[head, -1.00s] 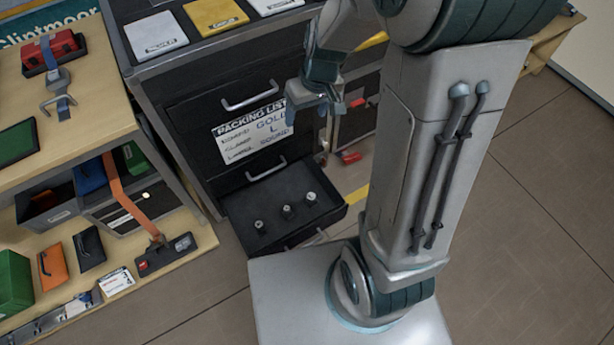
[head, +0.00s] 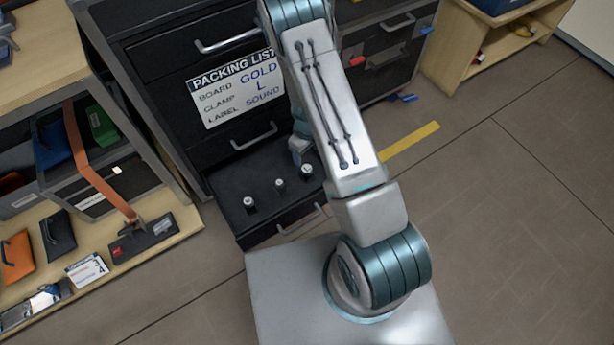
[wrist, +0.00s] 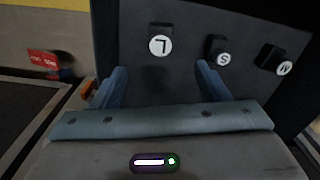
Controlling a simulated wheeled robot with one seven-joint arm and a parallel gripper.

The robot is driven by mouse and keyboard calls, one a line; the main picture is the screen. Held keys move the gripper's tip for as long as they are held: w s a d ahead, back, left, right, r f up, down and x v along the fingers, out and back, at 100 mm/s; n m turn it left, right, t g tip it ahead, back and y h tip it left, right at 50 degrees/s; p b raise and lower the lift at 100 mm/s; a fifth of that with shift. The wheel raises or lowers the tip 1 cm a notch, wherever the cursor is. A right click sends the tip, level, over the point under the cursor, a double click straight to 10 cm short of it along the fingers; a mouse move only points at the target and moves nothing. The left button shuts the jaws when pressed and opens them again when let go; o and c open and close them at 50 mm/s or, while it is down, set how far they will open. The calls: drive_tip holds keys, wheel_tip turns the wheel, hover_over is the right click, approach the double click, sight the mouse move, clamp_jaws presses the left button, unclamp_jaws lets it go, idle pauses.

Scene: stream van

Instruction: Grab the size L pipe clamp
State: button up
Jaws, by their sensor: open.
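The size L pipe clamp (wrist: 160,42) is a small dark piece with a round white cap marked L. In the wrist view it stands beyond the fingertips, roughly in line with the gap between them. In the head view it appears to be the rightmost of three clamps (head: 306,171) in the open black drawer (head: 262,222), though its letter is too small to read there. Clamps marked S (wrist: 221,56) and M (wrist: 281,66) stand to its right in the wrist view. My gripper (wrist: 162,82) is open and empty. In the head view it hangs by the drawer's back right, partly hidden by my arm.
A packing list (head: 238,88) on the drawer front above reads board gold, clamp L, label sound. A shelf unit (head: 180,222) with cases and an orange strap (head: 88,165) stands at left.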

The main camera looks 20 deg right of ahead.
sight(307, 168)
wheel_tip(307, 168, down, 13)
drive_tip(key=b, duration=0.5)
drive_tip(key=shift+f, duration=0.1)
drive_tip(key=c, duration=1.2)
